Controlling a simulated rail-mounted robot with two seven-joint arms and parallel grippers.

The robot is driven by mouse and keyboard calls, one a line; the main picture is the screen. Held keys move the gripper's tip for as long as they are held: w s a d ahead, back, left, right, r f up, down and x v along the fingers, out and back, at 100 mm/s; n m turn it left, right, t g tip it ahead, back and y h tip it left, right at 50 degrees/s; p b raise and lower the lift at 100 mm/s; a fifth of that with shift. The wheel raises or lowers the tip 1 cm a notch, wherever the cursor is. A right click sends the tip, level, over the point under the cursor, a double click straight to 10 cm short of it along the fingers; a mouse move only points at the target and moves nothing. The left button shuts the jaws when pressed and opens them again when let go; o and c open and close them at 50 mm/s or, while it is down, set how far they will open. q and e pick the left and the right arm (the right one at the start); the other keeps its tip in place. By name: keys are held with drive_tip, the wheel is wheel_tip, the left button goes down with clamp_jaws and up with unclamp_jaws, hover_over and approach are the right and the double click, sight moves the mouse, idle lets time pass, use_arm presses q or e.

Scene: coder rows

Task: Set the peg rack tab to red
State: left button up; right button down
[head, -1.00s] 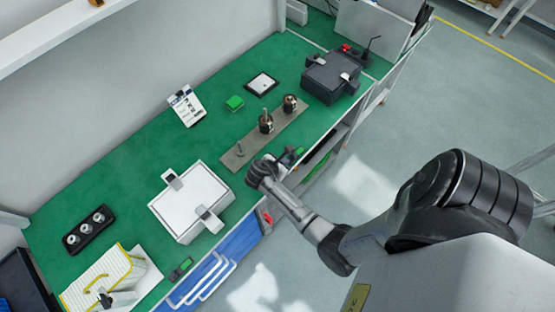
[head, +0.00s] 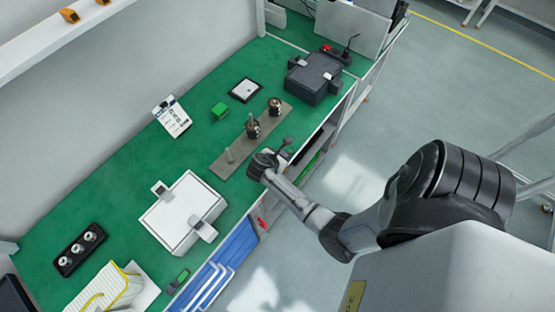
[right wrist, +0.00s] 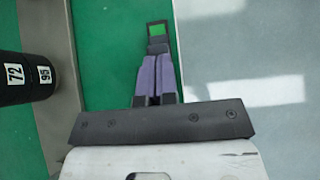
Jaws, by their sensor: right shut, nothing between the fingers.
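The peg rack (head: 217,168) is a grey strip along the front of the green bench, with a bare peg and two pegs carrying dark, metallic round pieces. In the right wrist view its grey plate (right wrist: 57,120) is at left, under a black cylinder marked 72 and 95 (right wrist: 25,82). A small black-framed tab (right wrist: 158,30) with a bright green face lies just beyond my right fingertips. My right gripper (right wrist: 157,52) is shut and empty, pointing at it; I cannot tell whether they touch. In the head view my right gripper (head: 272,158) hovers by the rack's front edge. My left gripper is out of view.
A white box (head: 180,225) with clips stands left of the rack, a dark case (head: 314,80) beyond it. A green block (head: 220,111), framed plate (head: 245,90) and white card (head: 171,117) lie behind. The bench's front edge is close; floor lies right.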

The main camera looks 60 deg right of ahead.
drive_tip(key=shift+s+d+r, duration=0.1)
drive_tip(key=shift+d+r, duration=0.05)
drive_tip(key=shift+d, duration=0.3)
drive_tip(key=shift+s+d+r, duration=0.1)
drive_tip(key=shift+d, duration=0.3)
drive_tip(key=shift+f, duration=0.15)
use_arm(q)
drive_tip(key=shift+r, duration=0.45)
use_arm(e)
drive_tip(key=shift+w+a+p, duration=0.1)
drive_tip(key=shift+a+p, duration=0.4)
drive_tip(key=a, duration=0.1)
drive_tip(key=a+p, duration=0.1)
drive_tip(key=a, duration=0.1)
drive_tip(key=shift+w+r+p, duration=0.25)
drive_tip(key=shift+w+p, duration=0.05)
drive_tip(key=shift+p, duration=0.1)
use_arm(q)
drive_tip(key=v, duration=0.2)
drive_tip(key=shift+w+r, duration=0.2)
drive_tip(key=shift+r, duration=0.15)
use_arm(e)
drive_tip(key=v, duration=0.9)
drive_tip(key=shift+w+a, duration=0.15)
drive_tip(key=shift+a, duration=0.2)
drive_tip(key=shift+r, duration=0.1)
